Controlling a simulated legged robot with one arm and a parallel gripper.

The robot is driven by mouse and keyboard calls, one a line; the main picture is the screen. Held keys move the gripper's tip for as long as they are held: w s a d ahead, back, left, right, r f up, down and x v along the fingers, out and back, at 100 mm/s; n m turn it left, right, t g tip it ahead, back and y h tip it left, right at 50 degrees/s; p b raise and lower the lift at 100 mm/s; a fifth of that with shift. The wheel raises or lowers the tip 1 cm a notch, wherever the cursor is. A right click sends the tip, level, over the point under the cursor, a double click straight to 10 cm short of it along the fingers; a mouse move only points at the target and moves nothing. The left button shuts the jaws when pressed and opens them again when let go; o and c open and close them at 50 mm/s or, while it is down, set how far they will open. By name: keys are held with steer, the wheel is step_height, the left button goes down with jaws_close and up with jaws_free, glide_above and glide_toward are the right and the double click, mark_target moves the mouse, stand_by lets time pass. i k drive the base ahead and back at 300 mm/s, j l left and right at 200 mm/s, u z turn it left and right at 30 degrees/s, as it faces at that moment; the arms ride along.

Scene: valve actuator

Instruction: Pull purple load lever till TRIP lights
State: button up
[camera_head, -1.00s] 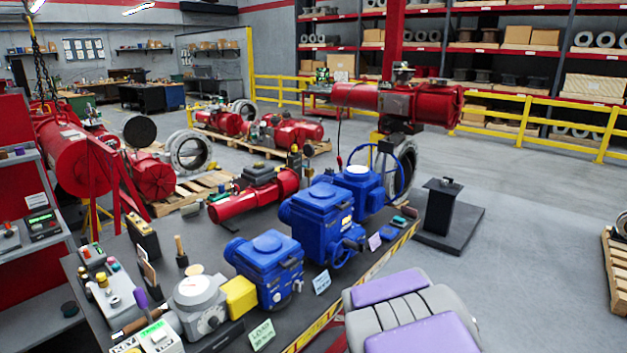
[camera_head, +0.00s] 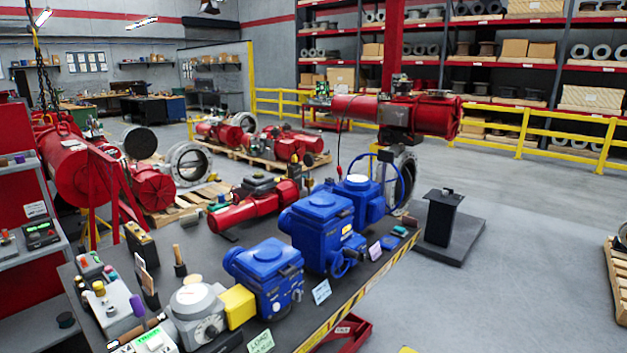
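A purple handle (camera_head: 137,305), which looks like the load lever, stands at the front left of the workbench. It is beside a grey unit with a round pale dial (camera_head: 194,299). A small box with a green-lit strip (camera_head: 152,342) sits at the bottom edge, partly cut off; I cannot read a TRIP light on it. A pale green card (camera_head: 260,341) marked LOAD stands in front of the dial unit. My gripper is not in view.
A yellow block (camera_head: 238,302) and blue actuators (camera_head: 267,278) line the bench to the right of the dial. A control box with coloured buttons (camera_head: 103,290) is to the left. A black pedestal (camera_head: 442,218) stands beyond the bench.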

mark_target(135, 300)
steer(key=u, duration=1.45)
